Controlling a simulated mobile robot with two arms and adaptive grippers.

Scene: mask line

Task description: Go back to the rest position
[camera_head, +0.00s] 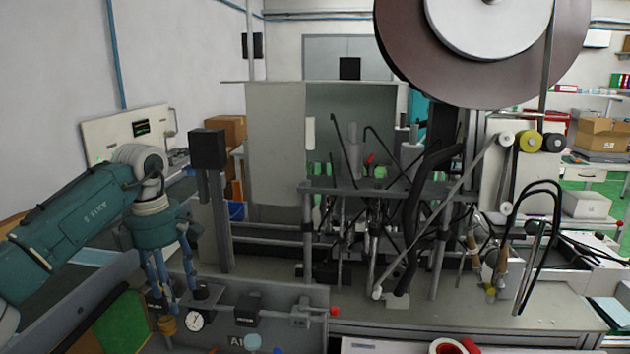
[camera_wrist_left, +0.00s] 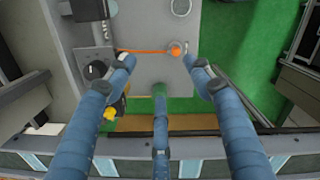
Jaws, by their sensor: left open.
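My left gripper (camera_head: 170,285) hangs from the teal left arm at the lower left of the head view, fingers pointing down. It is beside the machine's front control panel, near the round gauge (camera_head: 194,320). In the left wrist view the gripper's blue fingers (camera_wrist_left: 159,75) are spread apart with nothing between them. Whether a finger touches the panel parts cannot be told. My right gripper does not show in either view.
The mask machine (camera_head: 380,200) fills the middle, with a large brown reel (camera_head: 400,25) above. The front panel (camera_head: 275,330) carries a red knob (camera_head: 334,311). A screen panel (camera_head: 110,140) stands behind the arm. Green floor (camera_wrist_left: 225,35) shows beyond the fingers in the wrist view.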

